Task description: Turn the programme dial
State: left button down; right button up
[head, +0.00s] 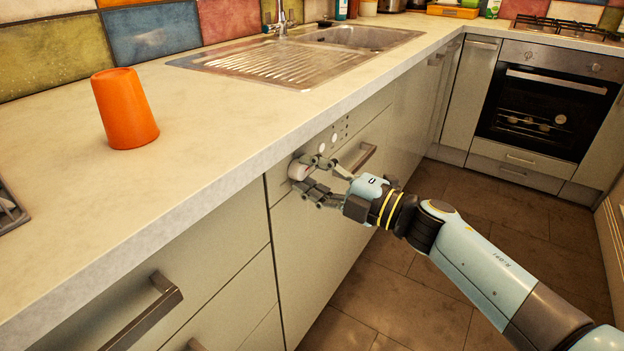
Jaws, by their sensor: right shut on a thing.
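The programme dial (297,171) is a pale round knob on the front panel of a built-in appliance (301,225) under the counter. My right gripper (306,174) reaches in from the right and is shut on the dial, with one finger above it and others below. The fingers hide part of the dial, and I cannot tell which way it points. Small round buttons (334,137) sit on the panel just right of the dial. My left gripper is not in view.
A bar handle (356,158) lies close behind my right gripper. An orange cup (124,108) stands upside down on the counter (215,130), left of a steel sink (290,60). A drawer handle (146,313) juts out at lower left. An oven (545,100) is at the back right.

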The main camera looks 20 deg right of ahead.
jog(key=n+b, duration=0.1)
jog(key=n, duration=0.4)
jog(key=shift+f+g+b, duration=0.15)
jog(key=shift+g+b, duration=0.15)
jog(key=shift+b, duration=0.1)
jog(key=n+b, duration=0.1)
jog(key=n, duration=0.2)
jog(key=shift+n, duration=0.4)
jog(key=n+b, duration=0.2)
jog(key=n, duration=0.1)
jog(key=shift+n, duration=0.4)
jog(key=n+b, duration=0.2)
jog(key=n, duration=0.2)
jog(key=shift+g, duration=0.4)
jog(key=shift+n+b, duration=0.3)
jog(key=shift+n, duration=0.2)
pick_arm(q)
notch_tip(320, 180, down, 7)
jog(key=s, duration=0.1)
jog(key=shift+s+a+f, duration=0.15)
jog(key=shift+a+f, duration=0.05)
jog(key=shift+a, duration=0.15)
pick_arm(e)
jog(key=shift+n, duration=0.3)
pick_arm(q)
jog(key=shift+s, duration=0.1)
